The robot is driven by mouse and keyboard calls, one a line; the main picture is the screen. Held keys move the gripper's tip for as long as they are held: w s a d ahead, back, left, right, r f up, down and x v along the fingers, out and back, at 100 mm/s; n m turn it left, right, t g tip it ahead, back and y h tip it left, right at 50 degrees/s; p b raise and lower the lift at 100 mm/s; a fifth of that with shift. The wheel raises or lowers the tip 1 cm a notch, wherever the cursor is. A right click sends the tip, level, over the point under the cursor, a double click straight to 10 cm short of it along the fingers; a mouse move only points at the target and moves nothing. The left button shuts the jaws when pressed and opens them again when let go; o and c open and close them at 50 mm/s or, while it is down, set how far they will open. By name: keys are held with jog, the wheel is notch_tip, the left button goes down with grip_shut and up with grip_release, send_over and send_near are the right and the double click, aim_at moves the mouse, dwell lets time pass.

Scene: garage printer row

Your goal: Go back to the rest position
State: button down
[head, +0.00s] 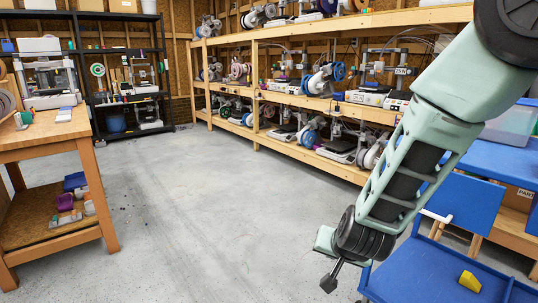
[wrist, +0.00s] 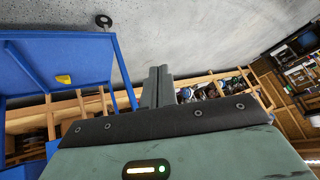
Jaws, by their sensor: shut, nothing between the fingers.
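My gripper (wrist: 158,86) is shut and empty in the wrist view, its fingers together and pointing at the grey floor. In the head view my green arm reaches down from the top right, and the gripper's end (head: 328,284) hangs over the floor at the lower middle, left of the blue cart (head: 420,265). The gripper touches nothing that I can see. Its fingertips are small and dark in the head view.
A yellow object (head: 469,281) lies on the blue cart close to my arm; it also shows in the wrist view (wrist: 63,79). A wooden workbench (head: 45,138) stands at left. Wooden shelves (head: 300,100) with printers and spools line the back. The floor (head: 200,210) between is clear.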

jog(key=s+a+r+n+g+y, duration=0.2)
jog(key=s+a+r+n, duration=0.1)
jog(key=s, duration=0.5)
jog(key=s+a+r+n+g+y, duration=0.1)
jog(key=s+a+r+n+g, duration=0.25)
jog(key=s, duration=0.35)
jog(key=s+d+r+n+g+h, duration=0.1)
jog(key=s+d+r+n, duration=0.15)
jog(key=s, duration=0.45)
jog(key=s+d+r+n+g+h, duration=0.1)
jog(key=s+d+n+h, duration=0.15)
jog(key=s, duration=0.45)
notch_tip(320, 180, up, 15)
jog(key=p, duration=1.6)
jog(key=shift+w+d+r+y, duration=0.2)
jog(key=shift+d+y, duration=0.05)
jog(key=shift+y, duration=0.2)
jog(key=shift+f, duration=0.1)
